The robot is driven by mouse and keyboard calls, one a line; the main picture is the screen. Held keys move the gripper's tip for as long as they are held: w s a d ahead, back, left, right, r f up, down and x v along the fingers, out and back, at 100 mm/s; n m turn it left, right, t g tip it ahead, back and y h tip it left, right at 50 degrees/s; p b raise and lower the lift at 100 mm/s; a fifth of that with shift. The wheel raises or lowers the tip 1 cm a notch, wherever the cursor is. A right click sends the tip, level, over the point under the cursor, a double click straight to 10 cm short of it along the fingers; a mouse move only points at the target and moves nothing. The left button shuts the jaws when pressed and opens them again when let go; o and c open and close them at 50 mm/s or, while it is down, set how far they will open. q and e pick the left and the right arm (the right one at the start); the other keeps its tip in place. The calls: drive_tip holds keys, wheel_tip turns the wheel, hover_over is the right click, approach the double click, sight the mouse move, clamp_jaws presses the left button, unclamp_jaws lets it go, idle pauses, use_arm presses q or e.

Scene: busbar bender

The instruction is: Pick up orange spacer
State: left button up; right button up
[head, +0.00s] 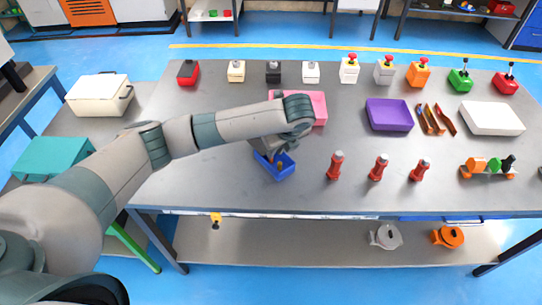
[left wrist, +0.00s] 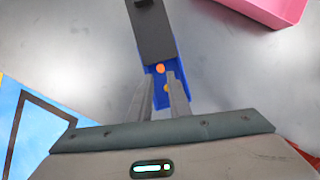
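A blue bin (head: 284,172) stands on the table below my left gripper (head: 272,150). A small round orange spacer (left wrist: 160,69) is in the bin, near the slab's lower edge. A second small yellow-orange piece (left wrist: 167,88) lies just below it. In the left wrist view my left gripper's two fingers (left wrist: 161,76) are apart, pointing into the bin on either side of these pieces. I cannot tell whether they touch anything. My right gripper is not in view.
A pink tray (head: 318,104) lies behind my left wrist. Three red tools (head: 336,166) stand to the right of the bin. A purple tray (head: 389,115) and a white tray (head: 493,118) lie farther right. The table front left of the bin is clear.

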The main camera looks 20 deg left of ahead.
sight(273, 164)
use_arm(q)
drive_tip(key=shift+w+f, duration=0.1)
drive_tip(key=shift+f, duration=0.25)
drive_tip(key=shift+w+a+f+p, duration=0.15)
drive_tip(key=shift+a+f+p, duration=0.05)
drive_tip(key=shift+f+p, duration=0.45)
drive_tip(key=p+x, duration=0.1)
drive_tip(key=x, duration=0.2)
drive_tip(key=shift+w+a+f, duration=0.1)
drive_tip(key=shift+f, duration=0.25)
clamp_jaws()
